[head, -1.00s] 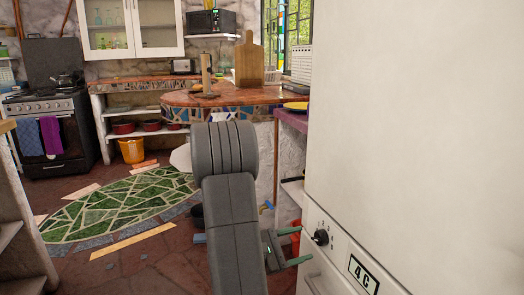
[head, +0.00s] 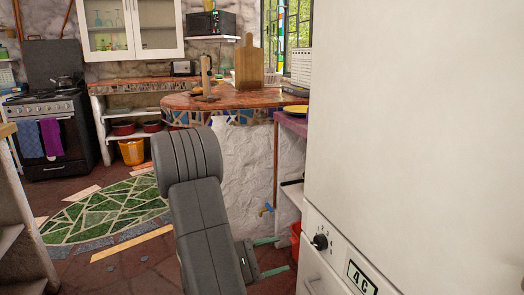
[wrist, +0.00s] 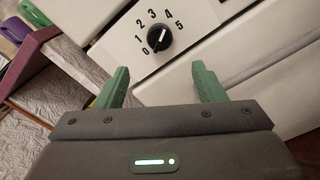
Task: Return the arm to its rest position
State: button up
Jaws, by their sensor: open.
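My grey arm stands in the lower middle of the head view, with its upper link bent over. My gripper (head: 272,255) is at the lower right of the arm, with two green fingers pointing right toward the white fridge (head: 415,130). In the wrist view my gripper (wrist: 163,88) is open, its fingers wide apart with nothing between them. A black dial (wrist: 158,39) numbered 0 to 5 on the fridge's white panel lies beyond the fingers. The dial also shows in the head view (head: 320,242). The fingers appear apart from the panel.
A mosaic counter (head: 235,100) with a cutting board (head: 249,62) stands behind the arm. A purple-topped shelf (head: 292,123) and a red bin (head: 295,240) are beside the fridge. A stove (head: 45,130) is far left. The floor around the green mosaic (head: 105,205) is open.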

aim_at(314, 244)
jog(key=shift+n, duration=0.4)
jog(key=x, duration=0.5)
jog(key=b+x, duration=0.1)
jog(key=x, duration=0.5)
jog(key=shift+d+r, duration=0.2)
jog(key=shift+d, duration=0.1)
jog(key=shift+n+p, duration=0.3)
jog(key=shift+p, duration=0.1)
jog(key=n+p, duration=0.3)
jog(key=p, duration=0.1)
jog(key=shift+n, duration=0.4)
jog(key=n+p, duration=0.2)
jog(key=shift+f+n, duration=0.1)
jog(key=shift+n, duration=0.2)
jog(key=shift+s+a+f, duration=0.15)
jog(key=shift+a, duration=0.2)
